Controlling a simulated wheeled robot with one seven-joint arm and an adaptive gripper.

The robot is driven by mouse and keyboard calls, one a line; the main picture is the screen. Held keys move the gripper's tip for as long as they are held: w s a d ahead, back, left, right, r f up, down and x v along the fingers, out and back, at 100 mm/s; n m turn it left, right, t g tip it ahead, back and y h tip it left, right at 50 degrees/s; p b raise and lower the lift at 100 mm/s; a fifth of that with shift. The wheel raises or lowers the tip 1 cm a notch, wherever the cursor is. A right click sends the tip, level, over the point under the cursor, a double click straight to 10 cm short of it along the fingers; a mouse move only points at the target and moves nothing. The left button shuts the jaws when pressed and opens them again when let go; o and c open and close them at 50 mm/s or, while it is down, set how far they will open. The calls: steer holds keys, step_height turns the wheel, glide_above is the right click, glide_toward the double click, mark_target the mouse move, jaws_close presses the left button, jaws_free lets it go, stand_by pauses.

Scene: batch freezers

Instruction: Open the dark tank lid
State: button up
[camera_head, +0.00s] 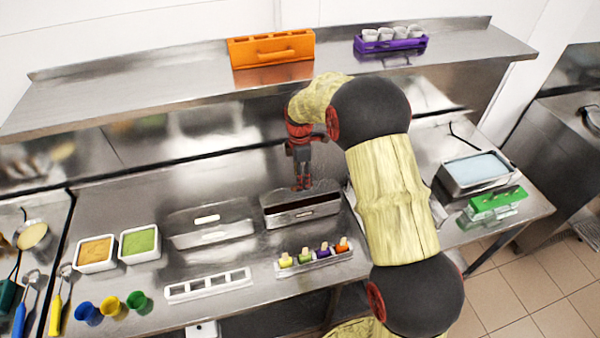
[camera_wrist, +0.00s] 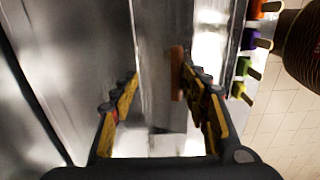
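The dark tank (camera_head: 302,221) is a steel box set in the counter, with a long dark opening showing along its top. A faint, see-through or shiny lid panel (camera_head: 325,187) seems to stand tilted up behind the opening; its exact angle is unclear. My gripper (camera_head: 302,184) points down at this panel, above and behind the opening. In the wrist view my gripper (camera_wrist: 160,74) has its fingers spread wide. A brown bar-like handle (camera_wrist: 177,73) shows between them, close to the right finger. I cannot tell whether they touch.
A closed steel tank with a white handle (camera_head: 207,219) stands to the left. A popsicle tray (camera_head: 318,262) and white mold (camera_head: 208,284) are in front. The shelf (camera_head: 150,82) overhangs behind. A blue-filled basin (camera_head: 476,172) is right.

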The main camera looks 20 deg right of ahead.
steer(key=shift+o, duration=0.7)
steer(key=shift+w+r, duration=0.15)
steer(key=shift+w, duration=0.3)
steer(key=shift+w+r, duration=0.15)
steer(key=shift+r, duration=0.35)
step_height(320, 180, up, 11)
steer(key=shift+s+r, duration=0.15)
steer(key=shift+s, duration=0.05)
